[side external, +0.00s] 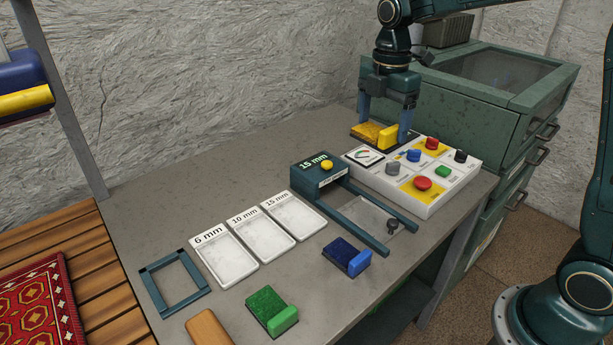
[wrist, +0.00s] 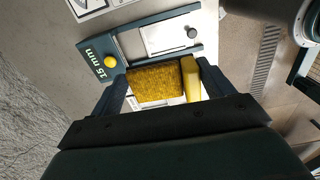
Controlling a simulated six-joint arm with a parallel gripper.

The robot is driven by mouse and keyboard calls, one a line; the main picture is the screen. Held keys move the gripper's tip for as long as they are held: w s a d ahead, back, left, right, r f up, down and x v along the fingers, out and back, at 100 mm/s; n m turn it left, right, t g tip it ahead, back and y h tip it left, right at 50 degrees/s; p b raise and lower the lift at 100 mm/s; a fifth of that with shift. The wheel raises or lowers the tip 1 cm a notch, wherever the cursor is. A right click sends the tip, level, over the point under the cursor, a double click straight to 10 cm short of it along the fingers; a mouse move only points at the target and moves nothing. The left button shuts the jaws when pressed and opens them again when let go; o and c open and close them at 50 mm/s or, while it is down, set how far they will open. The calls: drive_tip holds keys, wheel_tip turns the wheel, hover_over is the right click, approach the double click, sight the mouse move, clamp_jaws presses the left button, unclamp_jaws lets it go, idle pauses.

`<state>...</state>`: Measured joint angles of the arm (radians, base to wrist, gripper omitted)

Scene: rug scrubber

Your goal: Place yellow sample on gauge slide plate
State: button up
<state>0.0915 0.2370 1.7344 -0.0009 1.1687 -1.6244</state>
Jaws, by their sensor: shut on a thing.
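The yellow sample (side external: 372,133) is a bristly block with a smooth yellow handle on one side. My gripper (side external: 386,128) is shut on it, with one finger at each end. The wrist view shows the sample (wrist: 152,84) between my fingers (wrist: 163,86). The gauge (side external: 318,178) is a dark teal block marked 15 mm with a yellow button. Its pale slide plate (side external: 362,213) lies between two rails, bare, with a small dark knob. The slide plate (wrist: 158,40) also shows in the wrist view, apart from the sample. The sample's exact height is unclear.
White trays (side external: 263,235) marked 6, 10 and 15 mm, a blue sample (side external: 343,254), a green sample (side external: 270,309) and a teal frame (side external: 152,292) lie on the table.

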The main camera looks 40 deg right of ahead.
drive_tip(key=shift+s, duration=0.35)
hover_over(372, 213)
wheel_tip(372, 213, down, 16)
drive_tip(key=shift+w+r, duration=0.1)
idle(0.4)
drive_tip(key=shift+f, duration=2.1)
drive_tip(key=shift+f, duration=0.1)
drive_tip(key=o, duration=0.7)
drive_tip(key=shift+o, duration=0.4)
